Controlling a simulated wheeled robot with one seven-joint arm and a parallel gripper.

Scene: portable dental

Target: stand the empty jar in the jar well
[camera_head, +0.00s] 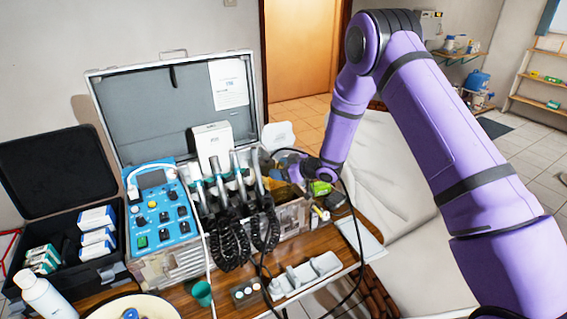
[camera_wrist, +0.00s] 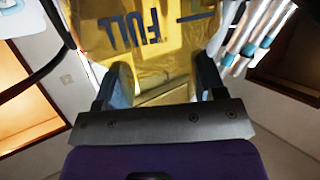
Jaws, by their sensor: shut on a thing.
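My gripper (camera_wrist: 163,84) has its two fingers on either side of a translucent amber jar (camera_wrist: 150,45) and is shut on it. The jar's side carries the dark word FULL, upside down in the wrist view, with a short dark line beside it. In the head view my gripper (camera_head: 290,168) is at the right end of the open dental case (camera_head: 172,272), behind the handpieces. The jar is only partly visible there, among the gripper and the case parts. I cannot make out the jar well or whether the jar touches anything below it.
Handpieces (camera_head: 240,170) with coiled black hoses stand left of my gripper. A blue control panel (camera_head: 160,215), a white box (camera_head: 212,145) and a black case (camera_head: 60,170) are farther left. A grey tray (camera_head: 305,275) and green cup (camera_head: 202,293) are in front. Loose cables cross the table.

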